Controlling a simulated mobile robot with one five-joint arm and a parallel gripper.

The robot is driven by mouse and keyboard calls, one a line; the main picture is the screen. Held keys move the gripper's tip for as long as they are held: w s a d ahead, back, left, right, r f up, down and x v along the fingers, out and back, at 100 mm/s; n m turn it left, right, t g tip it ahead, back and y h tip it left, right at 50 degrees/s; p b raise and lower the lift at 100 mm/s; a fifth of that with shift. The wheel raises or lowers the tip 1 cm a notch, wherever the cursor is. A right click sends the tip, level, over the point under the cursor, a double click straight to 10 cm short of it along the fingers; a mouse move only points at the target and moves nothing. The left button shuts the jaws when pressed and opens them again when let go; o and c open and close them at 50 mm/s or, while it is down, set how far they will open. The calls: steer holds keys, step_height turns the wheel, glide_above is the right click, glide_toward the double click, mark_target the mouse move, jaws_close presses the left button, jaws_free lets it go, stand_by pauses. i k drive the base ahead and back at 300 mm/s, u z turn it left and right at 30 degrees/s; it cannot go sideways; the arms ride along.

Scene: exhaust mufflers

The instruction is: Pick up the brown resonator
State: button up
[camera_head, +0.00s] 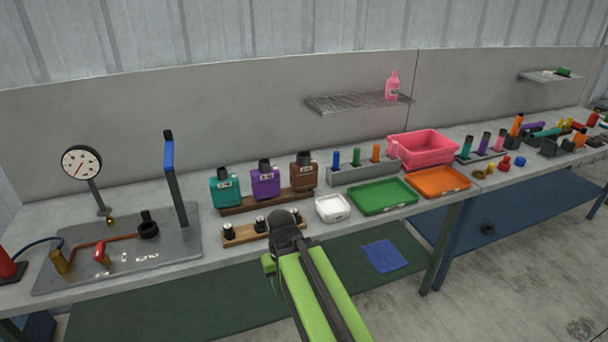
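The brown resonator (304,176) is a boxy brown body with a dark neck and a small white label. It stands upright at the right end of a row on a brown wooden rack (236,210), beside a purple one (265,184) and a teal one (225,189). My green arm reaches up from the bottom of the view. Its dark end (286,226) is in front of and below the brown resonator, apart from it in the picture. My gripper's fingers cannot be made out, so whether they are open or shut does not show.
A wooden strip with dark caps (236,236) lies in front of the rack, partly hidden by my arm. A white dish (332,208), green tray (381,195), orange tray (440,182) and pink bin (422,148) lie to the right. A gauge fixture (120,262) occupies the left.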

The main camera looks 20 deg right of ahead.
mark_target(303, 172)
steer(key=z, duration=5.95)
steer(key=i, duration=0.1)
steer(key=z, duration=2.8)
steer(key=k, duration=1.65)
steer(key=z, duration=1.65)
steer(key=i, duration=1)
steer(key=u, duration=0.1)
